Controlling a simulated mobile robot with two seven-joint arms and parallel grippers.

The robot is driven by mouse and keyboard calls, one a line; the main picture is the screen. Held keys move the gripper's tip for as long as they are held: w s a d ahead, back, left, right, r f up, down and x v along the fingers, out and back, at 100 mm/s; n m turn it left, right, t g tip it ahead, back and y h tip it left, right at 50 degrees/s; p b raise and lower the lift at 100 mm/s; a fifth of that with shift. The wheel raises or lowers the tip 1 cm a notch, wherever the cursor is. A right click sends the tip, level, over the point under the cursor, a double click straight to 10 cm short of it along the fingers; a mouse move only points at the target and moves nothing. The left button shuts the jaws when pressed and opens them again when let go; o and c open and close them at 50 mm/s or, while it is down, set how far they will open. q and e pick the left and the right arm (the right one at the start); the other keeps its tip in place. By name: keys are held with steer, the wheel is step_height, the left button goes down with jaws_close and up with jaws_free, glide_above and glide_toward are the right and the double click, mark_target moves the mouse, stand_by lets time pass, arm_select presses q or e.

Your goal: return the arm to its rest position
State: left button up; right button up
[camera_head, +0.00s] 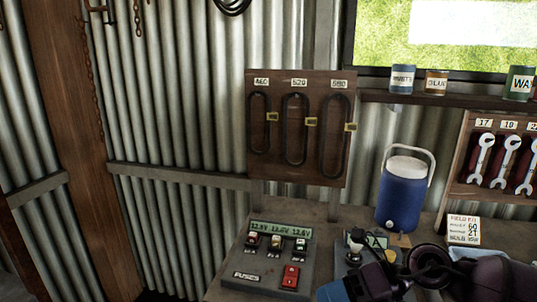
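A dark arm of mine (490,278) comes in at the bottom right, with black and purple links and a blue part at its left end. It reaches left over the front of the bench, in front of a grey panel marked A (345,262). I cannot make out fingertips on it, so I cannot tell whether its gripper is open or shut, or whether it holds anything. My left arm and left gripper are not in view.
A fuse panel (252,276) with a green display lies on the bench (229,284). A blue cooler (399,202) stands behind the arm, beside a FIELD KIT card (463,231). A belt board (258,164), a wrench rack (463,173) and shelf cans (402,79) are behind.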

step_height(320, 180, up, 5)
steer(key=a+m+t+y, duration=0.1)
steer(key=m+t+y, duration=0.4)
steer(key=m+t, duration=0.65)
steer(key=w+d+f+m+t+h, duration=0.1)
steer(key=d+f+m+t+h, duration=0.3)
steer(key=m+h, duration=0.5)
steer(key=d+f+m+t+h, duration=0.25)
steer(key=d+m+h, duration=0.35)
steer(key=m, duration=0.4)
steer(key=s+d+f+m+g+h, duration=0.5)
steer(key=s+d+f+m+g, duration=0.25)
steer(key=f, duration=0.35)
steer(key=s+f+m+g+y, duration=0.1)
steer(key=s+f+m+g, duration=0.2)
steer(key=s, duration=0.5)
steer(key=s+f+g, duration=0.4)
steer(key=s, duration=0.3)
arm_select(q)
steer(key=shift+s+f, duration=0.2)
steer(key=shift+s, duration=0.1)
arm_select(e)
steer(key=w+f+t, duration=0.7)
steer(key=f+t, duration=0.1)
steer(key=f, duration=0.2)
steer(key=shift+n+y, duration=0.3)
steer(key=shift+y, duration=0.1)
